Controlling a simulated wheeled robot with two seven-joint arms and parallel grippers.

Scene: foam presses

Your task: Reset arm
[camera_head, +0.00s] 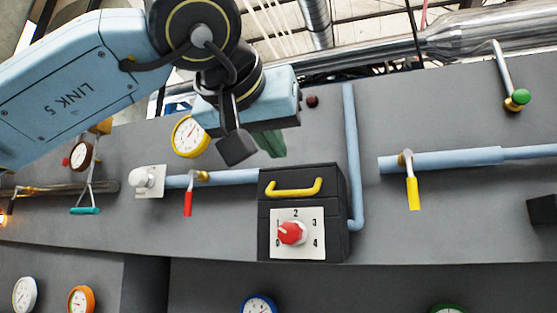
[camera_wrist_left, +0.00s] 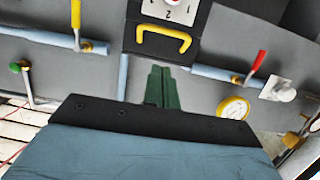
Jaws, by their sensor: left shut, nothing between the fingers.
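My left arm comes in from the upper left of the head view. Its left gripper (camera_head: 273,146) has green fingers, partly hidden behind the blue and black wrist. In the left wrist view the green fingers (camera_wrist_left: 160,72) are together, shut and empty. They point toward a black box (camera_head: 342,190) with a yellow handle (camera_head: 293,188) and a red knob (camera_head: 292,232) on a numbered dial. The yellow handle also shows in the left wrist view (camera_wrist_left: 164,40), just beyond the fingertips, apart from them as far as I can tell. My right gripper is not in view.
A grey panel carries blue pipes, a red lever (camera_head: 188,203), a yellow lever (camera_head: 413,193), a yellow gauge (camera_head: 190,137), a white knob (camera_head: 145,178) and a green-knobbed crank (camera_head: 521,97). A teal-handled lever (camera_head: 85,211) is at left. More gauges sit below.

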